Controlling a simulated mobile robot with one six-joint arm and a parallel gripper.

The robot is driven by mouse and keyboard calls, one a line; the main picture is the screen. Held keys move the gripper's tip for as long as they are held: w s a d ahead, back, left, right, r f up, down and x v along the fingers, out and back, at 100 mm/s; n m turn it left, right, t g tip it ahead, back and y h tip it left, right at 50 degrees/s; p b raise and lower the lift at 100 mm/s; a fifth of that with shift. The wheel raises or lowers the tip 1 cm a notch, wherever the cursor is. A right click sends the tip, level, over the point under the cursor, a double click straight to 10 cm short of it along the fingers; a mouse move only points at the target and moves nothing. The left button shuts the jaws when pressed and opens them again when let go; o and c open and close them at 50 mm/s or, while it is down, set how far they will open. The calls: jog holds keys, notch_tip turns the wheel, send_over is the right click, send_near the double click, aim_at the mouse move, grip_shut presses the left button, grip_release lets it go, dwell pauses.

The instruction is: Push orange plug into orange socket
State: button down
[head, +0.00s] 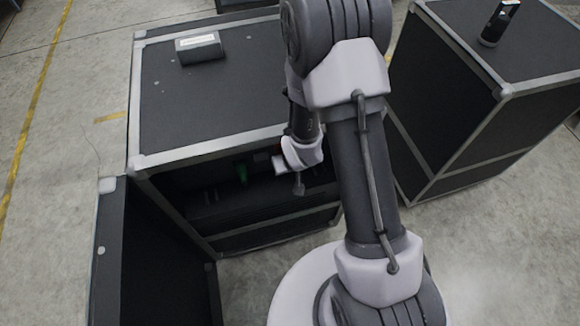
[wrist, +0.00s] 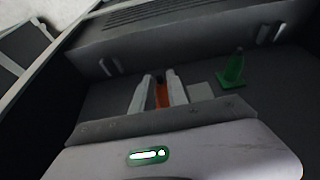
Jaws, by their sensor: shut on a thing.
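The orange plug (wrist: 161,96) shows in the wrist view as an upright orange strip between the two pale fingers of my gripper (wrist: 159,82). The fingers are shut on it. A small dark part shows at its far end, and I cannot tell what it is. In the head view my arm reaches into the open front of the left black case (head: 170,160), where my fingers and the plug are too small and dark to make out. I cannot make out the orange socket; my gripper and the dark interior may hide it.
A pale flat piece (wrist: 201,91) lies between. The case's door (head: 150,250) hangs open. A second case (head: 470,100) stands right.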

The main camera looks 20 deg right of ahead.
jog(key=shift+w, duration=0.4)
